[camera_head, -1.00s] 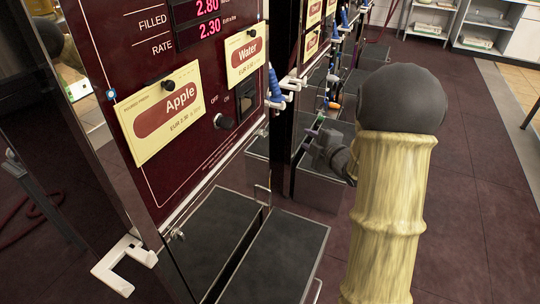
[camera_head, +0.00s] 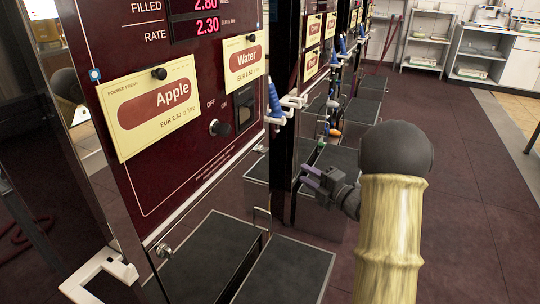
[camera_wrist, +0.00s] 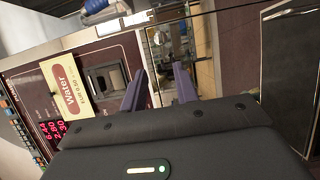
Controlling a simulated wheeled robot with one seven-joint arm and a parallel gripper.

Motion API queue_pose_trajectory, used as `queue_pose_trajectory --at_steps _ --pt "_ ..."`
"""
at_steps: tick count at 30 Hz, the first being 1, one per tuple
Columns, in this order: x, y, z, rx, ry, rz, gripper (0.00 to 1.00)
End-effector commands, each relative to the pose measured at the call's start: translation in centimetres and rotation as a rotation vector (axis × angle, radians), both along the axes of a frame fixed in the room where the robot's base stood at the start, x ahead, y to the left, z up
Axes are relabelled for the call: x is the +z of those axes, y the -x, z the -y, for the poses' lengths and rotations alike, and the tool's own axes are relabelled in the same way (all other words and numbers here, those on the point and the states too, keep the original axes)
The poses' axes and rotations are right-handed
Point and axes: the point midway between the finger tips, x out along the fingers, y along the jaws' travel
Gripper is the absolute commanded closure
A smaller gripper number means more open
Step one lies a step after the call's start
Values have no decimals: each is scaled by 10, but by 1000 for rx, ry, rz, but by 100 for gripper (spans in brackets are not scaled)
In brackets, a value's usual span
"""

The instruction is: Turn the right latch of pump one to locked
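The nearest pump has a maroon front panel (camera_head: 190,145) with an Apple card (camera_head: 150,105) and a Water card (camera_head: 243,63). A small metal fitting (camera_head: 163,250) sits at the panel's lower left corner, and another (camera_head: 260,148) at its lower right edge. These may be the latches; they are too small to tell whether either is locked. My gripper (camera_head: 310,178) is open and empty, to the right of the panel and apart from it, its purple fingers pointing left. In the wrist view its fingers (camera_wrist: 160,88) are spread beside the Water card (camera_wrist: 65,85).
A white bracket with a blue-handled nozzle (camera_head: 275,102) juts from the panel's right side. An empty white bracket (camera_head: 100,272) juts at lower left. Dark-topped bins (camera_head: 290,270) stand below the panel. More pumps line the back; open floor (camera_head: 460,200) lies right.

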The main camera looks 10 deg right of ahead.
Motion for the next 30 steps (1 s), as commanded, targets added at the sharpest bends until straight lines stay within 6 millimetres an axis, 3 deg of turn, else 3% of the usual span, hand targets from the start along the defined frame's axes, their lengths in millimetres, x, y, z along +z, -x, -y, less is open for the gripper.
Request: queue_pose_trajectory --at_steps 24,30 --pt "-2 -118 -74 2 -3 1 70" --pt "-1 -137 -85 1 -3 1 70"
